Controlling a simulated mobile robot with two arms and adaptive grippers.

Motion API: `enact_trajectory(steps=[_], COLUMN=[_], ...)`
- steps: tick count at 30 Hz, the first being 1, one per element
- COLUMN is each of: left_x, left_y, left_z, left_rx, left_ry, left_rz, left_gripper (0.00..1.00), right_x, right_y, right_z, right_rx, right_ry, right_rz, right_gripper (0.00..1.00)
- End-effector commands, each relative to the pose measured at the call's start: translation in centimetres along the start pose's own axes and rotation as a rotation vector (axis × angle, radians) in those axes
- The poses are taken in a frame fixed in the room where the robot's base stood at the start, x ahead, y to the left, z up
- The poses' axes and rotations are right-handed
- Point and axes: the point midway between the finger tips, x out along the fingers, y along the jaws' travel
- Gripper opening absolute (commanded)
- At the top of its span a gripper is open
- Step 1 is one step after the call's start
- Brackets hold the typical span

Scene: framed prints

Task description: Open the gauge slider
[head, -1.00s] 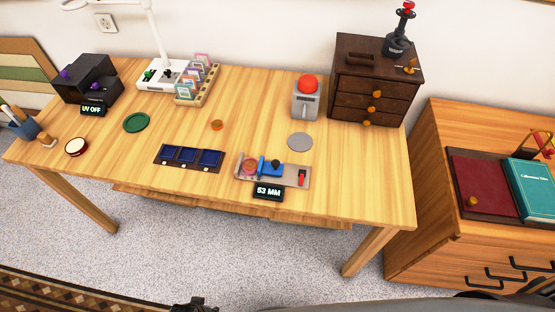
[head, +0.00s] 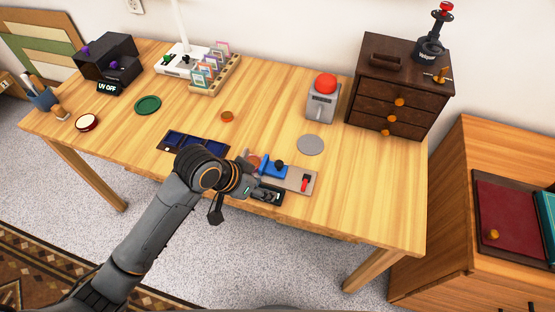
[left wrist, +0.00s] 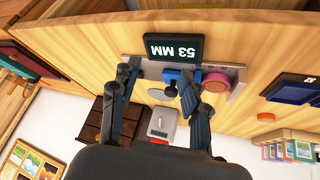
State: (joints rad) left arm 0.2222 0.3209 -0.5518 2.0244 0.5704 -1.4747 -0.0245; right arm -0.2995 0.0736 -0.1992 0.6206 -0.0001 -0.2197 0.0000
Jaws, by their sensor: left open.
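The gauge is a grey plate (head: 299,178) near the table's front edge, with a blue slider (head: 273,170) carrying a black knob (head: 279,165). The display (left wrist: 174,46) in front reads 53 MM and is partly covered by my gripper in the head view. My left gripper (head: 262,194) is over the display, just in front of the slider. In the left wrist view its fingers (left wrist: 157,82) are apart and empty, one overlapping the blue slider (left wrist: 178,76). My right gripper is not visible.
A dark tray with blue panels (head: 190,142) lies left of the gauge, partly behind my arm. A grey disc (head: 310,145) and a grey box with a red button (head: 322,98) are behind it. A dark drawer cabinet (head: 400,85) stands back right. The right front tabletop is clear.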

Motion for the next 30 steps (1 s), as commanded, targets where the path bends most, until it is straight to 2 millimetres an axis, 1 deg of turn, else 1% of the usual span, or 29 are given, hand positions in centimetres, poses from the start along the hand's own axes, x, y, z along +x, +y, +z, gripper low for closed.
enact_trajectory(steps=[1,3,6,8,9,12,15,18,20,23,26,30], left_x=[-0.8,-1.9,-3.7,-4.5,-4.9,-6.1,-7.0,-7.4,-7.3,-6.4,-4.8,-1.8], left_y=[-0.2,0.0,-0.1,-0.9,-1.5,-3.0,-4.0,-4.4,-4.5,-4.5,-4.3,-4.3], left_z=[-1.7,-3.4,-5.4,-6.4,-7.0,-8.3,-9.1,-9.4,-9.4,-9.3,-9.0,-8.4], left_rx=[0.059,0.139,0.247,0.284,0.298,0.320,0.328,0.330,0.330,0.329,0.329,0.328], left_ry=[0.000,-0.017,-0.060,-0.088,-0.104,-0.138,-0.159,-0.170,-0.173,-0.173,-0.174,-0.174], left_rz=[0.006,0.028,0.046,0.049,0.048,0.045,0.041,0.041,0.042,0.044,0.045,0.045], left_gripper=[0.46,0.46,0.46,0.46,0.46,0.46,0.46,0.46,0.46,0.46,0.46,0.46], right_x=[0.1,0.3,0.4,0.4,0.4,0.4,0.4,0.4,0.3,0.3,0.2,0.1], right_y=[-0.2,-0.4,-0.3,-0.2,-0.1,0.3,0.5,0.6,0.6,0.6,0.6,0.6], right_z=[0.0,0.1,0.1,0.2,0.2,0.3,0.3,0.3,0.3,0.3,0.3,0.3], right_rx=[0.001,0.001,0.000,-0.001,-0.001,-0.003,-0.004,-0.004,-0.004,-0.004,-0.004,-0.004], right_ry=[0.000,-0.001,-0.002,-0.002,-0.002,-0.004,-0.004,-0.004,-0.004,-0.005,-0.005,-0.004], right_rz=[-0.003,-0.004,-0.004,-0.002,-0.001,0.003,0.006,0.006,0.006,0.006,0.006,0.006], right_gripper=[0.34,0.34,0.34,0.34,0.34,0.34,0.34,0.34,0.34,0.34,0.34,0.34])
